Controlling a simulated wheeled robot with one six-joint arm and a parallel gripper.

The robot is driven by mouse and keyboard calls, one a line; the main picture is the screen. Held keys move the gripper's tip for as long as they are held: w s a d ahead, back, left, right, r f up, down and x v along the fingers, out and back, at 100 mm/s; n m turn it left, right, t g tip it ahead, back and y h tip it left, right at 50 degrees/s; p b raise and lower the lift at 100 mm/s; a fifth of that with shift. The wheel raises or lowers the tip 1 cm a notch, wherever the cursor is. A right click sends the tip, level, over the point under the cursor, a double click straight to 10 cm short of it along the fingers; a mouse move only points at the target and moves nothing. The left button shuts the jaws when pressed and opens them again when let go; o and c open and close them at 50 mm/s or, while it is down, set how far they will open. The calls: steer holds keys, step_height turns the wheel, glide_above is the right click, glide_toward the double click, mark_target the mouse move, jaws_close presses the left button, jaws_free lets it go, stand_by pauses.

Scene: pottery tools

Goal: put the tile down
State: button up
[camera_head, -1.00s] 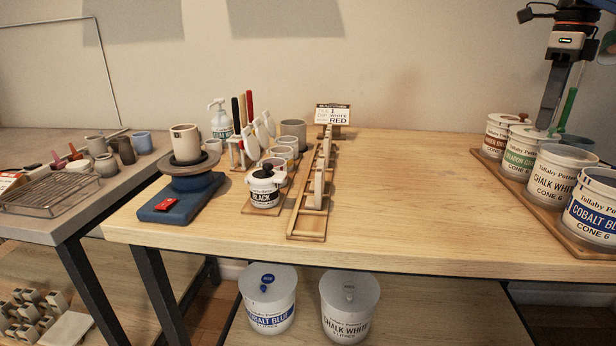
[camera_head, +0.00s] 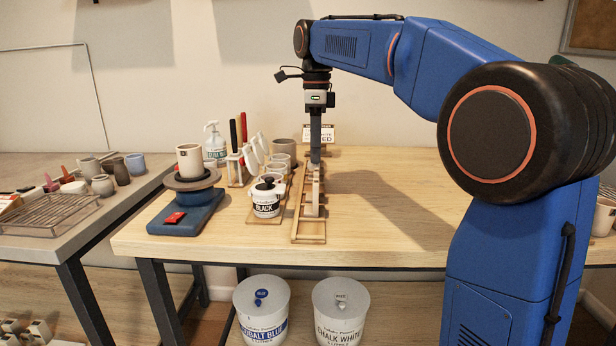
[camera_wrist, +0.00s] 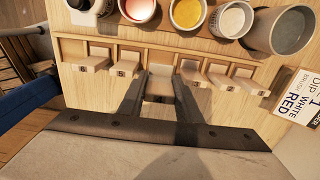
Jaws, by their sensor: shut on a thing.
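My gripper (camera_head: 315,163) points straight down over the wooden rack (camera_head: 297,228) in the middle of the table. In the wrist view, the two dark fingers of my gripper (camera_wrist: 160,98) are shut on a pale tile (camera_wrist: 160,88). The held tile is at the rack's middle, in line with several similar pale tiles (camera_wrist: 94,63) that lean along the rack (camera_wrist: 73,48). I cannot tell whether the held tile's lower edge touches the rack.
Glaze cups (camera_wrist: 187,12) stand close along one side of the rack. A black-labelled white jar (camera_head: 266,202) is left of it, and a sign (camera_wrist: 299,98) is at its far end. The table right of the rack is clear.

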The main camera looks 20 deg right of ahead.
steer(key=shift+a+f, duration=0.25)
steer(key=shift+f, duration=0.85)
steer(key=shift+d+f, duration=0.1)
steer(key=shift+f, duration=1.85)
steer(key=o, duration=0.8)
steer(key=shift+f, duration=0.1)
step_height(320, 180, up, 12)
